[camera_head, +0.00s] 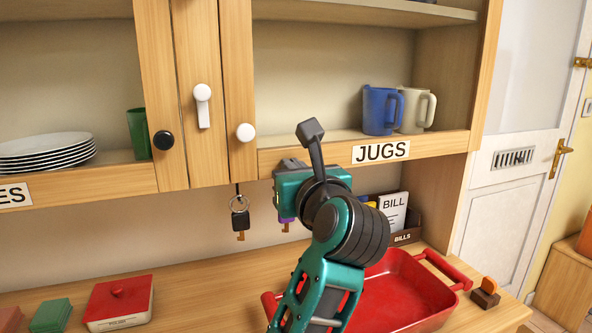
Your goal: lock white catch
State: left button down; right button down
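The white catch (203,105) is on the middle wooden panel of the upper cupboard. Its round pivot is at the top and its lever hangs straight down, along the panel. A black round knob (163,140) is on the panel to its left, and a white round knob (245,132) is on the panel to its right. My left gripper (290,167) is to the right of and below the catch in the picture, apart from it, near the shelf's front edge. Its fingers are mostly hidden behind its teal body, so its opening does not show. My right gripper is out of view.
A blue jug (379,110) and a cream jug (416,110) stand on the right shelf above the JUGS label (381,151). Keys (240,217) hang below the cupboard. A red tray (405,290) and a red-lidded box (120,302) are on the counter.

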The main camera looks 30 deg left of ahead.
aim_at(202, 92)
jog(key=k+l, duration=0.7)
jog(key=l, duration=0.15)
jog(key=z, duration=0.05)
